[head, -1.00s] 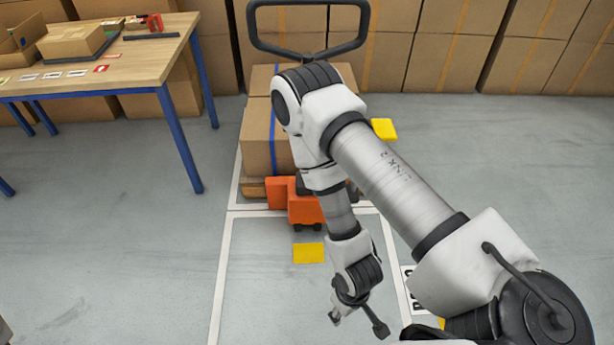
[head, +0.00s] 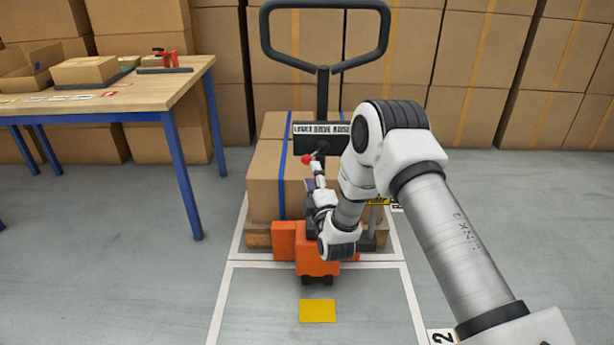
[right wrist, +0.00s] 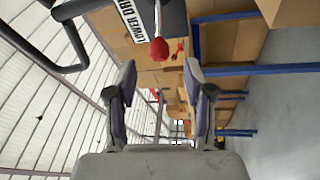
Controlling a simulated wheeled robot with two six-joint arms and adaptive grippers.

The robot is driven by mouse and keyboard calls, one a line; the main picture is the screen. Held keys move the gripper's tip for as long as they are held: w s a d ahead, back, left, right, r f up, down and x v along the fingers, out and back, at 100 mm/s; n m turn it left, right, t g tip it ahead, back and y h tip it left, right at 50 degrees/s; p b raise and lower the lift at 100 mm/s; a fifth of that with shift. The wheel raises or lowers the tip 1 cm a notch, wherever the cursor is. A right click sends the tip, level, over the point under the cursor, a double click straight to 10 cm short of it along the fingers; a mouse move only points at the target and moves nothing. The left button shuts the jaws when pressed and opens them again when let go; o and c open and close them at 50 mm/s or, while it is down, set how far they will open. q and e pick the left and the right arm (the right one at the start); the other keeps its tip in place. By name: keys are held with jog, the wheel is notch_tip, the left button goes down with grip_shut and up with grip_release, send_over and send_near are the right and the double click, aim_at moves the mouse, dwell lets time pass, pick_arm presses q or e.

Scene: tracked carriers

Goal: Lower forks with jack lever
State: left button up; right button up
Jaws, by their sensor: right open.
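The orange pallet jack (head: 317,256) stands at a wooden pallet (head: 258,236) loaded with cardboard boxes (head: 265,180). Its black handle loop (head: 325,64) rises upright above the label plate reading LOWER DRIVE RAISE (head: 318,134). The red-knobbed jack lever (head: 307,159) sticks out at the left below the plate. My right gripper (head: 312,180) is just below the red knob. In the right wrist view the red knob (right wrist: 159,49) lies beyond the tips of the open, empty fingers (right wrist: 160,75), roughly centred between them and apart from both. My left gripper is not in view.
A wooden table (head: 130,95) with blue legs stands at the left, holding boxes and a red tool (head: 166,58). Stacked cartons (head: 480,75) line the back wall. A yellow floor marker (head: 317,311) lies before the jack.

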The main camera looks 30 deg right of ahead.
aim_at(307, 160)
jog(key=b+x, duration=0.1)
jog(key=x, duration=0.6)
grip_shut()
